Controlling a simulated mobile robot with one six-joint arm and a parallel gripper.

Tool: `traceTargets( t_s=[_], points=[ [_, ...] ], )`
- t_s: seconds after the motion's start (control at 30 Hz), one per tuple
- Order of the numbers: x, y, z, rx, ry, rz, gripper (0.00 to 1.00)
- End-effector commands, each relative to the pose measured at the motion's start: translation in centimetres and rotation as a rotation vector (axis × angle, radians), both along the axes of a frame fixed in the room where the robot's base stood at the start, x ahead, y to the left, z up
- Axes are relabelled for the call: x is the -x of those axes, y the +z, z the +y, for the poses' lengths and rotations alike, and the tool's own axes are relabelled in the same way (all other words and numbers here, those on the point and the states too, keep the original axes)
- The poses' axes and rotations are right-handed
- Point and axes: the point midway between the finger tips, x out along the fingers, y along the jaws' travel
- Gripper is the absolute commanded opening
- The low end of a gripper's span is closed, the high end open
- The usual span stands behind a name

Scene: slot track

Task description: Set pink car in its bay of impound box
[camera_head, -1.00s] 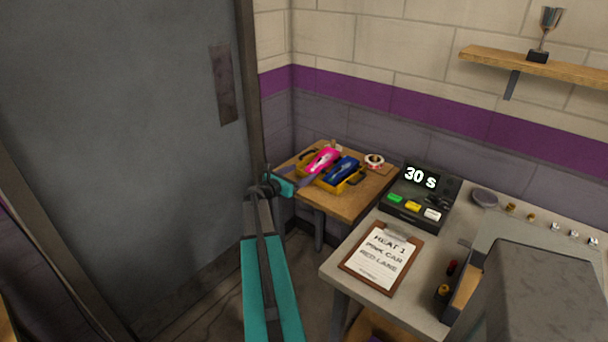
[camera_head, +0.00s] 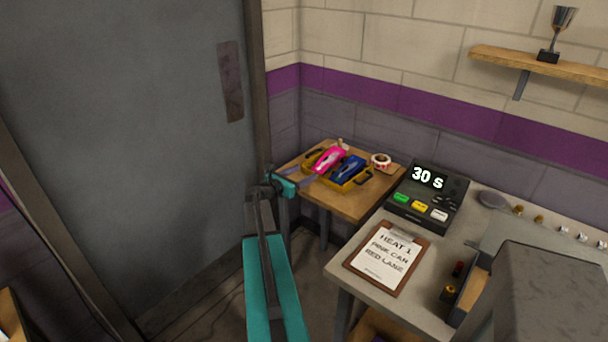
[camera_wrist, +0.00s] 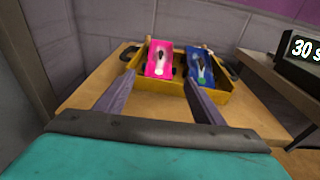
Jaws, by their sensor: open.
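The pink car (camera_head: 328,159) sits in the yellow impound box (camera_head: 356,186) on the small wooden table. The wrist view also shows the pink car (camera_wrist: 160,60) in the left part of the box (camera_wrist: 226,97). A blue car (camera_head: 348,168) sits beside it on the right, also seen in the wrist view (camera_wrist: 199,67). My gripper (camera_head: 306,180) is at the near left of the box. In the wrist view its two fingers (camera_wrist: 160,95) are spread apart and empty, short of the cars. Whether the pink car is fully seated in its bay I cannot tell.
The wooden table (camera_head: 350,207) stands in the corner with a roll of tape (camera_head: 380,161) behind the box. To the right, a grey bench holds a timer reading 30 s (camera_head: 427,194) and a clipboard (camera_head: 388,259). A grey door (camera_head: 140,130) is at left.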

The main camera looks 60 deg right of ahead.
Motion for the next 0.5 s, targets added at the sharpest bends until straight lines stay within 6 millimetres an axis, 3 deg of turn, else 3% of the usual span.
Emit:
traceTargets(
  t_s=[0.17,0.27,0.5],
  points=[
    [-3.3,-1.5,2.2,-0.017,0.047,0.007,0.62],
    [-6.1,-3.2,4.5,-0.037,0.087,0.01,0.62],
    [-12.7,-9.0,12.6,-0.119,0.189,0.001,0.62]
  ],
)
